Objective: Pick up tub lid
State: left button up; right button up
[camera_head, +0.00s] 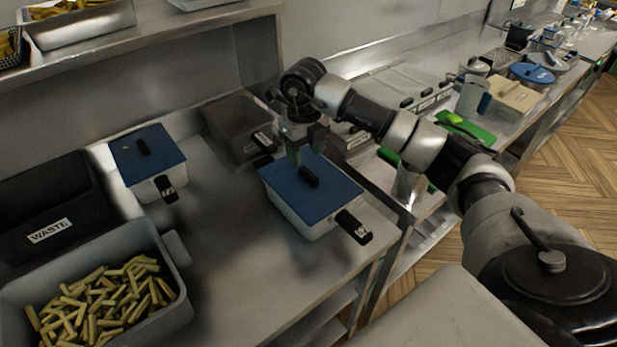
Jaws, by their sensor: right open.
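A blue tub lid (318,199) with a black knob lies flat on a white tub (312,229) in the middle of the steel counter. A second blue lid (143,158) with a black knob covers another white tub (147,189) farther left. My right gripper (306,154) points down, open, just above and behind the knob of the middle lid. Its fingers overlap the lid's far edge in the picture, and I cannot tell whether they touch it. My left gripper is not in view.
A grey bin of cut fries (176,280) and a black waste bin (45,205) stand at left. An empty metal pan (226,118) sits behind the middle tub. A shelf (200,29) overhangs the back. Counter between the two tubs is clear.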

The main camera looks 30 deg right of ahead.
aim_at(306, 170)
notch_tip(306, 170, down, 5)
jog(key=shift+d+r+p, duration=0.1)
jog(key=shift+d+p, duration=0.05)
jog(key=shift+p, duration=1.05)
jog(key=shift+f, duration=0.45)
grip_shut()
